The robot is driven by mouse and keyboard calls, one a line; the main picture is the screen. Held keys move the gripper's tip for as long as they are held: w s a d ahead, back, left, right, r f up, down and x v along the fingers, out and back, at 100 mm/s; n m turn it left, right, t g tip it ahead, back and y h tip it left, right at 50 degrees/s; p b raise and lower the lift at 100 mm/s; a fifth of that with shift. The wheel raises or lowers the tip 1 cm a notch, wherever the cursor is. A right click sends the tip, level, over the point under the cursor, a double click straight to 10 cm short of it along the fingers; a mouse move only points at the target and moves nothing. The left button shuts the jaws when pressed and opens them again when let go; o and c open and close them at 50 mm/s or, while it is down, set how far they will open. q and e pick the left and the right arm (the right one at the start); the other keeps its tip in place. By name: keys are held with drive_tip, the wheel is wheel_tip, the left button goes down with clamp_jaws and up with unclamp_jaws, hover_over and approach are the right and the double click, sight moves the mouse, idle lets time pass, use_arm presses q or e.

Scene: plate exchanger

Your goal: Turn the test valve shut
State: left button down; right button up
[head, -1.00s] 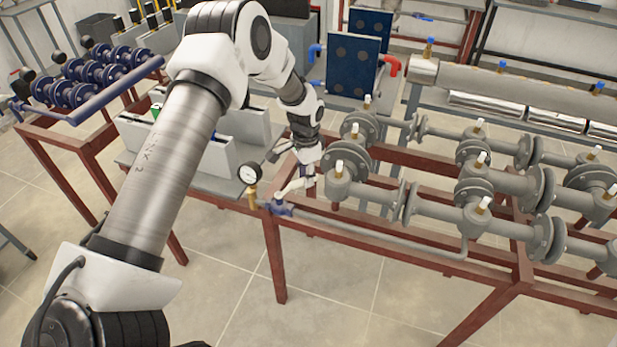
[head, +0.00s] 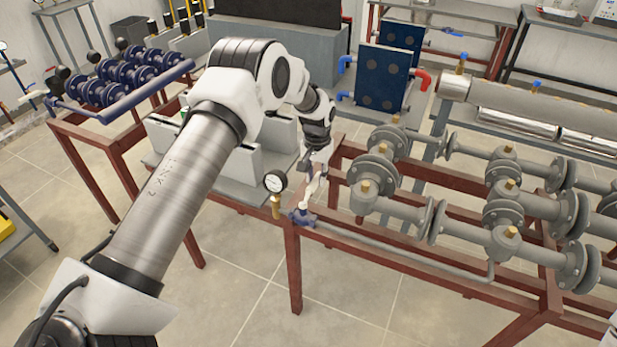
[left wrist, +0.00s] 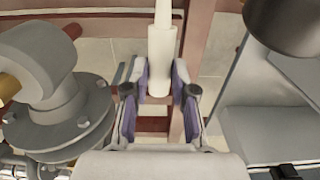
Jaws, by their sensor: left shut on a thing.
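The test valve is the small blue valve (head: 302,217) on the thin grey pipe at the left corner of the red frame. Its pale handle (head: 312,190) points up and slightly right in the head view. My left gripper (head: 316,174) is at the far end of this handle. In the left wrist view my left gripper (left wrist: 158,77) has its two fingers on either side of the pale handle (left wrist: 161,60), shut on it. The fingertips are small and partly hidden in the head view. My right gripper is not in view.
A round pressure gauge (head: 275,182) on a brass fitting stands just left of the valve. Grey flanged pipes (head: 375,205) with brass caps lie close on the right. The red frame (head: 293,265) is below, with open tiled floor in front.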

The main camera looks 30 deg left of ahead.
sight(315, 179)
use_arm(q)
drive_tip(key=shift+s+a+f, duration=0.1)
drive_tip(key=shift+s+f, duration=0.05)
idle(0.3)
drive_tip(key=c, duration=0.9)
unclamp_jaws()
drive_tip(key=shift+c, duration=0.2)
drive_tip(key=shift+a, duration=0.1)
wheel_tip(315, 179, up, 12)
